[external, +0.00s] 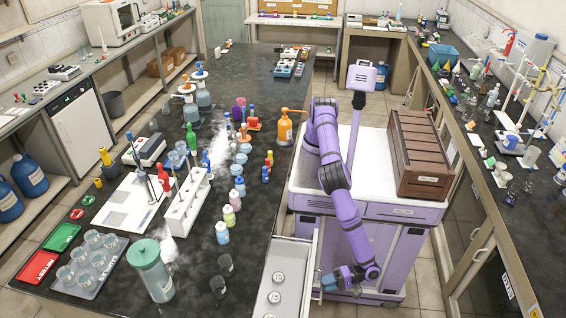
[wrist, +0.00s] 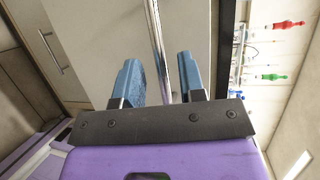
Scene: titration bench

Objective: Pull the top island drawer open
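The top island drawer (external: 290,275) stands pulled out from the right side of the dark island, and several round pale items lie inside it. Its pale front (wrist: 115,35) fills much of the wrist view, with a long chrome handle bar (wrist: 158,45) across it. My gripper (external: 335,281) is just right of the drawer front in the external view. In the wrist view my gripper (wrist: 160,85) has its two blue fingers apart, with the bar running between them. Gaps show on both sides of the bar; contact is not visible.
Another handle (wrist: 57,52) shows on a pale front at the left of the wrist view. The island top (external: 255,215) carries bottles, racks and beakers, with two dark cups (external: 221,277) near the drawer. A side bench (external: 510,200) with glassware runs along the right.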

